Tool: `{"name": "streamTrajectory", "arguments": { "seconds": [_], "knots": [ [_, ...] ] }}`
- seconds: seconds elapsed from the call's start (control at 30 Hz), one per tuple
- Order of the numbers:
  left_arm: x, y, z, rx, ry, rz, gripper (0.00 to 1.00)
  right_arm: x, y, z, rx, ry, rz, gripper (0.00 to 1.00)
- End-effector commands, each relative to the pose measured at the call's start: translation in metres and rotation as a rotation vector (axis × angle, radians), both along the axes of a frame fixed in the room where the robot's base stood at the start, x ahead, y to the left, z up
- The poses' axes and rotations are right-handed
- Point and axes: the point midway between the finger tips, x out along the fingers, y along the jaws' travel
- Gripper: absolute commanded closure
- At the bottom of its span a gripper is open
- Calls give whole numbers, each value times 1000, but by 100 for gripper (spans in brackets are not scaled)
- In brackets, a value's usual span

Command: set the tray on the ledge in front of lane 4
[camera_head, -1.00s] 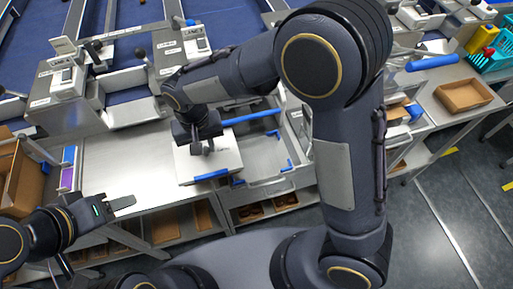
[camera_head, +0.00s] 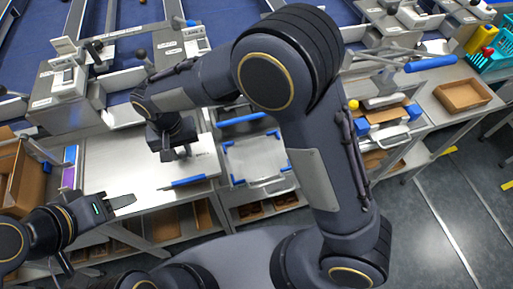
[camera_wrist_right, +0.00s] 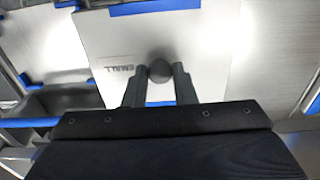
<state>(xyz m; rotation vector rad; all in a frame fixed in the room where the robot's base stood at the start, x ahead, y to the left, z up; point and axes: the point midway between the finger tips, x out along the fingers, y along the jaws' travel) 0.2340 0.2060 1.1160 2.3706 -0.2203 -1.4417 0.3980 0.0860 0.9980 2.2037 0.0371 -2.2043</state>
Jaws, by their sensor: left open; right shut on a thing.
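A flat pale tray (camera_head: 203,166) with a dark round knob and a blue front edge is in my right gripper (camera_head: 180,156), over the left part of the steel bench. In the right wrist view, the fingers (camera_wrist_right: 160,75) close on both sides of the knob (camera_wrist_right: 160,70), and the tray (camera_wrist_right: 200,50) bears lettering that seems to read SMALL. I cannot tell whether the tray touches the bench. My left gripper (camera_head: 121,203) is open and empty at the bench's front left. The lane ledges lie behind; lane 4's label cannot be read.
A metal frame with blue corners (camera_head: 232,160) stands right of the tray and looks empty. Cardboard boxes stand at left (camera_head: 30,180) and right (camera_head: 463,95). Blue-floored lanes (camera_head: 30,40) with metal housings (camera_head: 62,75) run along the back. Bare bench (camera_head: 120,165) lies left of the tray.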

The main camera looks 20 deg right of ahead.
Motion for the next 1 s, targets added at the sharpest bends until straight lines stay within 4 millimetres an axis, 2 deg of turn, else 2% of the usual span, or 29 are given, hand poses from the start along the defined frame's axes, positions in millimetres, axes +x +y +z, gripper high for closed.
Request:
{"name": "streamTrajectory", "arguments": {
  "seconds": [0.23,1.0],
  "knots": [
    [0,0,2,0,0,0,50,0,7,1,0,-1,2,98],
    [0,0,14,0,0,0,50,1,68,1,0,0,1,98]
  ]
}}
